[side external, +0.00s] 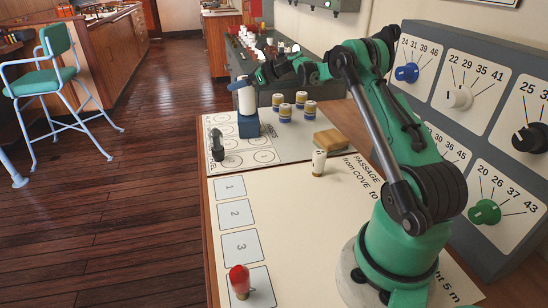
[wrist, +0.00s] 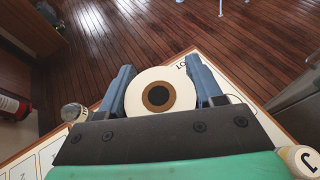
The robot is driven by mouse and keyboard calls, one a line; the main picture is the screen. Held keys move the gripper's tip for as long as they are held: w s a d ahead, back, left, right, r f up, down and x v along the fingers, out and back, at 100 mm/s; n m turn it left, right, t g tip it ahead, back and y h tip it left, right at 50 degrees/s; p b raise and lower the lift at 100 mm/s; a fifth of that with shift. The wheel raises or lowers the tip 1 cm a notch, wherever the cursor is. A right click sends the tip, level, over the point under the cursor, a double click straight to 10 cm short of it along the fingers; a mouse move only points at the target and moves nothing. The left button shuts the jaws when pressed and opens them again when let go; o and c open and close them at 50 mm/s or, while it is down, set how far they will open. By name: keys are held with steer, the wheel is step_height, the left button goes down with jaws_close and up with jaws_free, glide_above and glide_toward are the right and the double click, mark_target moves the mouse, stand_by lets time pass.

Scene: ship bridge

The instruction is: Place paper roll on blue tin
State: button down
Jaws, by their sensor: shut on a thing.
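The white paper roll (side external: 246,101) stands upright between the jaws of my gripper (side external: 240,87), at the far left part of the table. The blue tin (side external: 249,127) is directly under the roll. The roll's lower end is at the tin's top; I cannot tell whether it rests there or hangs just above. In the wrist view the roll (wrist: 160,75) shows end-on with its brown core, one finger on each side. The roll hides the blue tin there.
Several gold-and-blue tins (side external: 301,99) stand just right of the blue tin. A dark upright cylinder (side external: 217,147) stands to its left. A tan block (side external: 329,140) and a small white cylinder (side external: 319,163) are nearer. A red-topped piece (side external: 240,280) stands at the front.

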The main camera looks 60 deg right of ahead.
steer(key=shift+f, duration=0.3)
steer(key=shift+f, duration=0.15)
steer(key=shift+c, duration=0.7)
jaws_free()
